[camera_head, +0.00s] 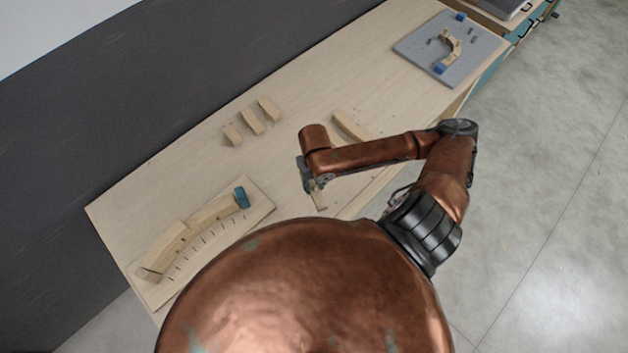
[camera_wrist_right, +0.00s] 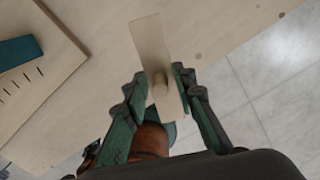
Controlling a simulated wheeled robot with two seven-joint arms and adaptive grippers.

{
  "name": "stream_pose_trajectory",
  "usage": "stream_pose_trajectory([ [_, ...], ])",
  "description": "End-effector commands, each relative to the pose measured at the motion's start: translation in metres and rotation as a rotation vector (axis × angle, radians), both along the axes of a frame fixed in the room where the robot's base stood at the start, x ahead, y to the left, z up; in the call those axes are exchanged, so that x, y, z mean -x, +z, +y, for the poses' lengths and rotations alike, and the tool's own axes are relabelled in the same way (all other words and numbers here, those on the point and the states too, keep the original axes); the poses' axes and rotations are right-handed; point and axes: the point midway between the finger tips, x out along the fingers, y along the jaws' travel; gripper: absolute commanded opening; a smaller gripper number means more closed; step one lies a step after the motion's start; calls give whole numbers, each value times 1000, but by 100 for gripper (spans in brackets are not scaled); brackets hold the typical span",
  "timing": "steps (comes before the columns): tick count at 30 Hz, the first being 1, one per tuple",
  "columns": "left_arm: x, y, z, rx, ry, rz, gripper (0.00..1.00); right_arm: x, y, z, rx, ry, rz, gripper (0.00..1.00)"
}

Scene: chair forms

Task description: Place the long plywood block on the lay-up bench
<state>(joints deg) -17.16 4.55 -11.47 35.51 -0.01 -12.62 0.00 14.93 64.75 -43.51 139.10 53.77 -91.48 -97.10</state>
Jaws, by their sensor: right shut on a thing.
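My right gripper (camera_head: 314,186) is shut on a long, pale plywood block (camera_head: 319,200) near the front edge of the lay-up bench (camera_head: 380,70). In the right wrist view, the block (camera_wrist_right: 150,45) sticks out from between the green fingers of the gripper (camera_wrist_right: 162,92). In the head view only the block's end shows below the fingers. My left gripper is not in view.
Several small wooden blocks (camera_head: 251,121) lie at the bench's back. A marked board (camera_head: 262,207) holds curved segments and a teal block (camera_head: 241,197). A grey board (camera_head: 478,62) with a curved piece lies far right.

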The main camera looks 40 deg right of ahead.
Motion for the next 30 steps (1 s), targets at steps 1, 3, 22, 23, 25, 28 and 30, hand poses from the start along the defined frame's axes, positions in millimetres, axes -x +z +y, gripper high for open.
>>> stream_pose_trajectory([
  [1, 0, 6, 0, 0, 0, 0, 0, -9, -2, -6, -1, -6, 1, 0],
  [3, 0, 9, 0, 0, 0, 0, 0, -19, -12, -14, -2, -7, 4, 0],
  [22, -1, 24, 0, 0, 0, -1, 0, -53, -88, -38, -3, -3, 2, 0],
  [23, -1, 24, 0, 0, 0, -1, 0, -54, -90, -38, -3, -3, 2, 0],
  [25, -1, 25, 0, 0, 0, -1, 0, -54, -95, -39, 0, -1, 0, 0],
  [28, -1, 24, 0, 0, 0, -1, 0, -54, -96, -39, 0, 1, -1, 0],
  [30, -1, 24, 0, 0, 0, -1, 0, -54, -96, -39, 0, 1, -1, 0],
])
